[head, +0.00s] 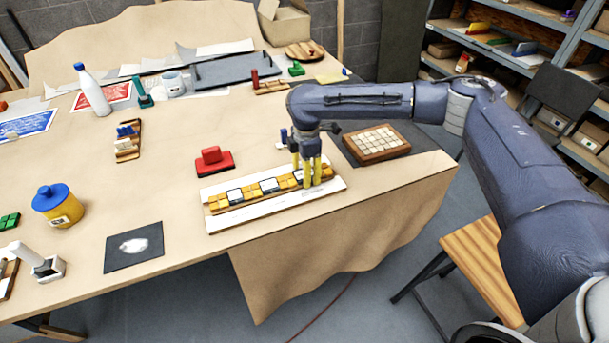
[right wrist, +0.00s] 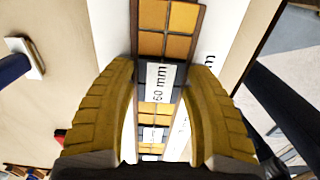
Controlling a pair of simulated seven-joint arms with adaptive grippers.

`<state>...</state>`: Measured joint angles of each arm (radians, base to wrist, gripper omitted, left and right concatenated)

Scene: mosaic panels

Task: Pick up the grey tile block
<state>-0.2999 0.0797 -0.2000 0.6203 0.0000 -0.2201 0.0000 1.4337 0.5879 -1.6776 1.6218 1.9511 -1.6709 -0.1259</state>
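My right gripper (head: 311,184) is over the right part of the strip in the head view, fingers pointing down. In the right wrist view my right gripper (right wrist: 159,70) is open, one yellow finger on each side of the block; I cannot tell whether they touch it. Similar labelled blocks (head: 268,185) sit further left along the strip. My left gripper is not in view.
A white board (head: 275,208) lies under the strip near the table's front edge. A red block-shaped tool (head: 212,161) stands behind the strip. A wooden tray of pale tiles (head: 377,144) is to the right. A yellow jar with a blue lid (head: 59,207) stands far left.

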